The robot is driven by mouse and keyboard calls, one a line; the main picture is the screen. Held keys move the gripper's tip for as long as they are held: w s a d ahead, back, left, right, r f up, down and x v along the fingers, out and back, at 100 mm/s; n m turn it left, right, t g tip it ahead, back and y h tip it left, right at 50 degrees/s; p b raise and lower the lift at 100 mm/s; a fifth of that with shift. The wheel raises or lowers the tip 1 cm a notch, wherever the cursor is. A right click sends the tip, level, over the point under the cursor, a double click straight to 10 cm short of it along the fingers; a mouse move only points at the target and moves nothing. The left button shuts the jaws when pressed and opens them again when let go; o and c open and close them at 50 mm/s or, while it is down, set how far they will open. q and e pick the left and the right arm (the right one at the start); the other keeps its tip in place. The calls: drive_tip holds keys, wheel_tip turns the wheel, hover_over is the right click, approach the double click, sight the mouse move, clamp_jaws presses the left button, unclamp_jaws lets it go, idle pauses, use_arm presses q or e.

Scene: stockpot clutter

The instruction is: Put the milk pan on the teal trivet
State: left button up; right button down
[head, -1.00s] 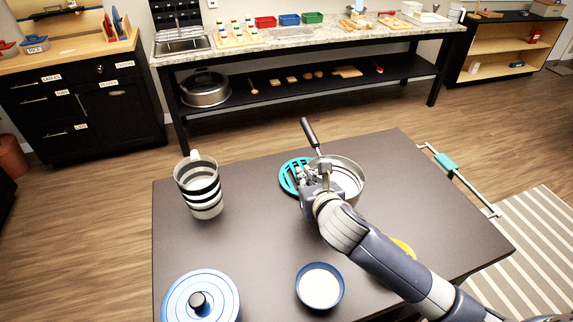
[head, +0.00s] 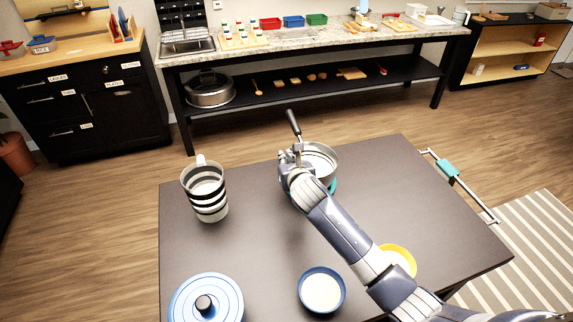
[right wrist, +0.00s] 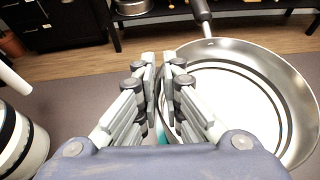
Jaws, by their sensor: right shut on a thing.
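The milk pan (head: 323,158) is a steel pan with a dark handle pointing to the back. It is over the teal trivet (head: 333,187) on the dark table and hides most of it; only a teal sliver shows at the pan's lower right. I cannot tell if the pan touches the trivet. My right gripper (head: 291,157) is shut on the pan's left rim. In the right wrist view the fingers (right wrist: 165,85) close on the wall of the pan (right wrist: 240,90), with a bit of teal between them. My left gripper is not in view.
A striped jug (head: 205,192) stands left on the table (head: 255,235). A blue lidded pot (head: 205,300), a blue bowl (head: 321,290) and a yellow bowl (head: 402,258) are along the front. The jug's edge shows in the wrist view (right wrist: 25,140). The table's middle is free.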

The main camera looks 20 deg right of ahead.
drive_tip(key=shift+f, duration=0.9)
drive_tip(key=c, duration=2.1)
unclamp_jaws()
drive_tip(key=shift+f, duration=0.2)
drive_tip(key=o, duration=0.4)
drive_tip(key=shift+s+r, duration=0.1)
drive_tip(key=shift+s, duration=0.1)
drive_tip(key=v, duration=1.1)
drive_tip(key=shift+s+a+r+b, duration=0.1)
drive_tip(key=shift+s+r+b, duration=0.1)
drive_tip(key=shift+s+b, duration=0.2)
